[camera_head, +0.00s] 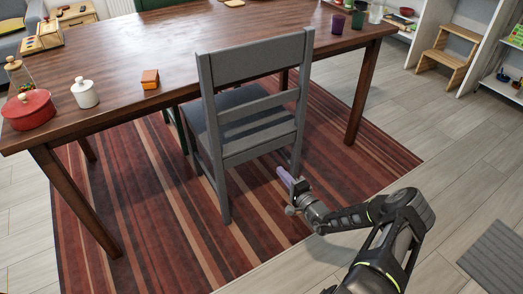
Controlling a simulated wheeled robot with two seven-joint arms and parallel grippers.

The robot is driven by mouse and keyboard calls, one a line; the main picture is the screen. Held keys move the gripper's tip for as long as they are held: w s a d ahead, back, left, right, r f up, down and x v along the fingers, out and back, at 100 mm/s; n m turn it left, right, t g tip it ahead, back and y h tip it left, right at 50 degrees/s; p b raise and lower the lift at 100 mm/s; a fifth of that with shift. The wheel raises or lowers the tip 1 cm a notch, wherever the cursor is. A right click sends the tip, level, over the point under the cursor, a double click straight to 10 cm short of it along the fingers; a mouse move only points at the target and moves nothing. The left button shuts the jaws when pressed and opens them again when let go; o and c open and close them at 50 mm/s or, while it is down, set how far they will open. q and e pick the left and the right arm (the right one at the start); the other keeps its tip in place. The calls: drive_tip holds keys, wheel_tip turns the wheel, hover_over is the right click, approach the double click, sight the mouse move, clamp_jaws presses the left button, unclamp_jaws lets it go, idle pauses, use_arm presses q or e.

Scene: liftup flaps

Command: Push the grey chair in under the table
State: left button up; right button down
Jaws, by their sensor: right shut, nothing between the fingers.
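The grey chair (256,116) stands upright on the striped rug at the near side of the brown wooden table (170,40). Its backrest faces me, and its seat (236,103) reaches partly toward the table's edge. My right gripper (285,178) is shut and empty, low beside the chair's near right leg. From this view I cannot tell whether it touches the leg. My left gripper is not in view.
A striped rug (150,215) lies under the table and chair. On the table stand a red pot (28,109), a white jar (85,94), an orange box (150,79) and cups (337,23). A green chair (165,4) is at the far side. Open floor (420,110) lies right.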

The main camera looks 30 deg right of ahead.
drive_tip(key=b, duration=0.6)
approach(261, 149)
drive_tip(key=w, duration=0.1)
drive_tip(key=w+b, duration=0.1)
drive_tip(key=w, duration=0.4)
drive_tip(key=shift+w, duration=0.15)
drive_tip(key=shift+w+r, duration=0.15)
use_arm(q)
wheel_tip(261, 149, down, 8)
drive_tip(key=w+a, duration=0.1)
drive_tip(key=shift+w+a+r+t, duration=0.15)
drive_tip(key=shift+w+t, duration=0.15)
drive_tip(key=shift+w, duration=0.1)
